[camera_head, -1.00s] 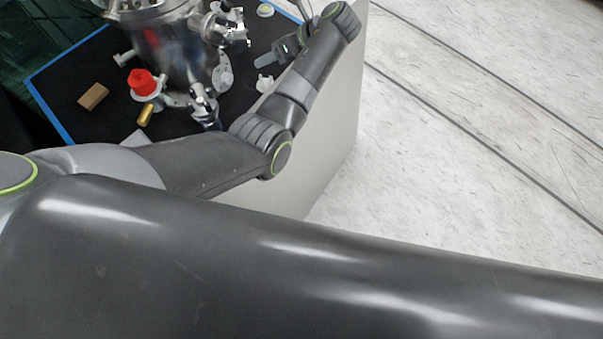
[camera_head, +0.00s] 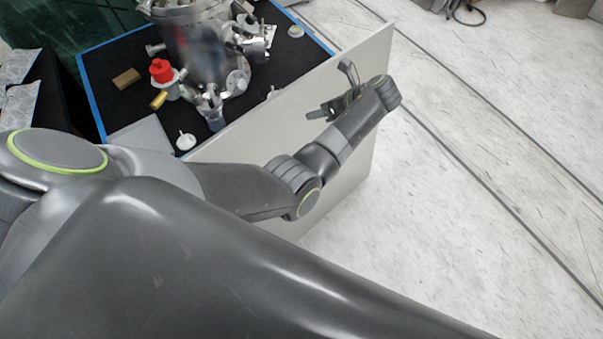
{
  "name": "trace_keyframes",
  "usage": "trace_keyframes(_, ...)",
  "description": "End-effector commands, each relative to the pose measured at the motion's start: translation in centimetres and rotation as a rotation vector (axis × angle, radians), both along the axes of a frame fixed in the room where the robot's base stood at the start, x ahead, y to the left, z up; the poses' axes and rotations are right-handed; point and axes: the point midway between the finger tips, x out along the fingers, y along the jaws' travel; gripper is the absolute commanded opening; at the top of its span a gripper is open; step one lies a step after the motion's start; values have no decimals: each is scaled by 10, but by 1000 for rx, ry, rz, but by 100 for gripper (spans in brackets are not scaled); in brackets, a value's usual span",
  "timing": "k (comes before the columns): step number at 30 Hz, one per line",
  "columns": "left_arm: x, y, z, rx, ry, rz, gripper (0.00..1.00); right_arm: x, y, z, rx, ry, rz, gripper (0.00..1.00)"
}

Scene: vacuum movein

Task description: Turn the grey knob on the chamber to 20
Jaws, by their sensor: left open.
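The silver metal chamber (camera_head: 197,50) stands on a dark mat, with its top cut off by the upper edge of the head view. It carries several ports and fittings, including a metal fitting (camera_head: 250,40) on its right side and a red knob (camera_head: 161,71) at its lower left. I cannot tell which fitting is the grey knob, and no scale can be read. My left gripper (camera_head: 334,92) is open and empty, to the right of the chamber and clear of it, in front of the light panel. My right gripper is not in view.
The dark mat (camera_head: 110,98) has a blue edge. A brown block (camera_head: 126,78), a brass-coloured piece (camera_head: 158,100) and a small white part (camera_head: 186,140) are near the chamber. A light upright panel (camera_head: 350,190) borders the mat. Pale floor (camera_head: 480,190) at right is open.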

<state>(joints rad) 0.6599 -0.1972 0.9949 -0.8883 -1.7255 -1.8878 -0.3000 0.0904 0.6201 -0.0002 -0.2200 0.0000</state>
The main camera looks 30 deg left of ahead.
Motion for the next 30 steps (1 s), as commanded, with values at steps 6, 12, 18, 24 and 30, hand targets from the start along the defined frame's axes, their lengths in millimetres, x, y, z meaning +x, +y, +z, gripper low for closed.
trace_keyframes(6,-12,10,-44,-56,-51,43,52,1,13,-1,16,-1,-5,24)
trace_keyframes(12,-26,16,-81,-113,-99,90,52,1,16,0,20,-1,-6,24)
trace_keyframes(18,-42,22,-117,-172,-145,148,52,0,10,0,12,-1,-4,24)
trace_keyframes(24,-61,27,-152,-232,-192,216,52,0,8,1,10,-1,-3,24)
trace_keyframes(30,-84,32,-185,-292,-235,292,52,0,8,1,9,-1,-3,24)
